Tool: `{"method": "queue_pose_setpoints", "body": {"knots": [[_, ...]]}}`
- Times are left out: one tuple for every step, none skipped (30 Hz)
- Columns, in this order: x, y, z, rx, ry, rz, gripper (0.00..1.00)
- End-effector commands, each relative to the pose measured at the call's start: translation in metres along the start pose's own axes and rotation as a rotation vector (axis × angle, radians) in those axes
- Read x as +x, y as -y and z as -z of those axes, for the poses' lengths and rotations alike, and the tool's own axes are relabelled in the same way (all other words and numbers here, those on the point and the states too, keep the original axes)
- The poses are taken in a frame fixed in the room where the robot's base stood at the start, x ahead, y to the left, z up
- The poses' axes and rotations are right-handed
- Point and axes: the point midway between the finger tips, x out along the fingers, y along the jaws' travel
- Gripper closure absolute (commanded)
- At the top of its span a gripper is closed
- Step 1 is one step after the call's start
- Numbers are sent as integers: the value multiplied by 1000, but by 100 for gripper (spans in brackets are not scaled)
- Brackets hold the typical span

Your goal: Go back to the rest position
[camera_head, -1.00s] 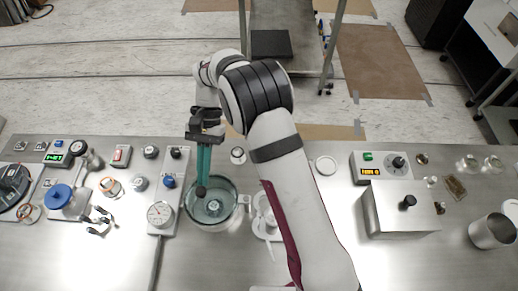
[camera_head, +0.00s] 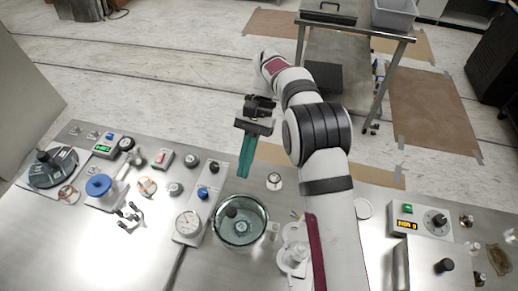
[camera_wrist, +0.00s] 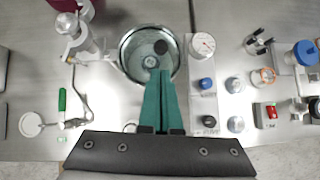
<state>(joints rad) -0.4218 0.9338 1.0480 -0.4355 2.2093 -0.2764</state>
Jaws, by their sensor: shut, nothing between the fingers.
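My gripper (camera_head: 243,174) has long teal fingers pointing down, shut together with nothing between them. It hangs in the air above the back edge of the bench, behind the round glass vessel (camera_head: 225,238). In the wrist view my gripper (camera_wrist: 160,74) points toward the vessel (camera_wrist: 128,62), and its fingertips overlap the near rim in the picture. A dark round knob (camera_head: 232,211) shows at the vessel; it also shows in the wrist view (camera_wrist: 161,47).
A gauge (camera_head: 187,223) on a panel with knobs stands left of the vessel. A white pump-like part (camera_head: 293,252) stands to its right. A heater box with an orange display (camera_head: 407,225) is farther right. A metal cart (camera_head: 345,60) stands on the floor behind the bench.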

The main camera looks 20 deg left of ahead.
Motion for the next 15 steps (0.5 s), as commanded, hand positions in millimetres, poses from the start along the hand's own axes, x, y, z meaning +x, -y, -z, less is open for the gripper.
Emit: {"method": "queue_pose_setpoints", "body": {"knots": [[-13, 0, 2, 2, -3, 2, 100], [-21, 0, 2, 3, -5, 4, 100], [-27, -1, 2, 1, -1, -2, 100], [-31, -1, 2, 0, -1, -4, 100], [-35, -1, 2, 0, 0, -5, 100], [-39, -1, 1, 0, 0, -4, 100], [-42, 0, 1, 0, 0, -2, 100], [-44, 0, 1, 1, -1, 0, 100], [-46, 0, 1, 2, -1, 1, 100], [-46, 0, 1, 3, -1, 2, 100], [-47, 0, 0, 3, -1, 3, 100], [-48, 0, 0, 3, 0, 3, 100], [-48, 0, 0, 3, 0, 3, 100], [-49, -1, -1, 3, -2, 4, 100], [-53, -5, -4, 5, -10, 5, 100]]}}
